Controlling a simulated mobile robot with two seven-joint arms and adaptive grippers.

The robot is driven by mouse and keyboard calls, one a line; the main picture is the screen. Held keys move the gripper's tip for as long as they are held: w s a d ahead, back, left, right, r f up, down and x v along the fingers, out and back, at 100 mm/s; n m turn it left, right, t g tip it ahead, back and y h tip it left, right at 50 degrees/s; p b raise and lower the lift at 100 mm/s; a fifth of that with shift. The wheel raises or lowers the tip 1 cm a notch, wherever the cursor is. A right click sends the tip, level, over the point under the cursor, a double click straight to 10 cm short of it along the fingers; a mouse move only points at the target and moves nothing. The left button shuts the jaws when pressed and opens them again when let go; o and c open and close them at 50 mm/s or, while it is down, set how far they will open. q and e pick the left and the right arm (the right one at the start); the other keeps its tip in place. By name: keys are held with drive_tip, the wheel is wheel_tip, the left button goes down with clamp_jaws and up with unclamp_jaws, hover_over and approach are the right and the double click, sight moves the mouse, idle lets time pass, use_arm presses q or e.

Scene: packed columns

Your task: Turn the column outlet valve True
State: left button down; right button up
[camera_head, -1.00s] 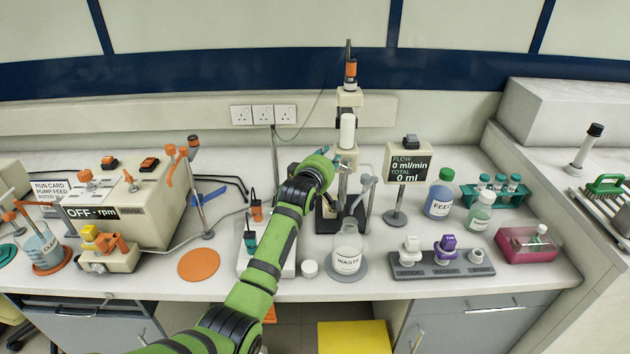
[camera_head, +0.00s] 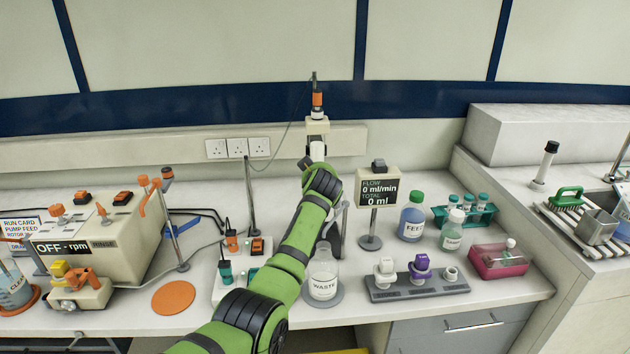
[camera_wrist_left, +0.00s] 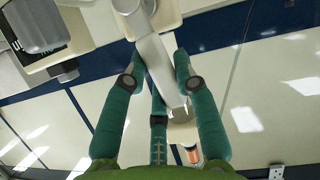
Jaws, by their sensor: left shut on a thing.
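The column stand (camera_head: 317,125) is at the back middle of the bench in the head view, with an orange-and-black fitting (camera_head: 317,99) on top. My left arm covers most of the column and its lower part. The outlet valve cannot be made out. The display (camera_head: 379,189) to the right of the column reads flow 0 ml/min and total 0 ml. My right gripper is not in view.
The waste bottle (camera_head: 323,272) stands close to the right of my left arm. A dark rack (camera_head: 410,286) with white and purple parts is farther right. The feed bottle (camera_head: 412,217) is behind it. The pump box (camera_head: 100,240) stands left, reading OFF.

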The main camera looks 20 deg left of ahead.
use_arm(q)
drive_tip(key=shift+w+d+m+y+b, duration=0.25)
drive_tip(key=shift+d+m+y+b, duration=0.25)
drive_tip(key=shift+m, duration=0.2)
drive_tip(key=shift+r, duration=0.1)
drive_tip(key=c, duration=0.9)
unclamp_jaws()
drive_tip(key=shift+c, duration=0.2)
drive_tip(key=shift+s, duration=0.1)
drive_tip(key=v, duration=1.1)
drive_tip(key=shift+s+d+r, duration=0.2)
drive_tip(key=shift+d+r, duration=0.05)
drive_tip(key=shift+r, duration=0.05)
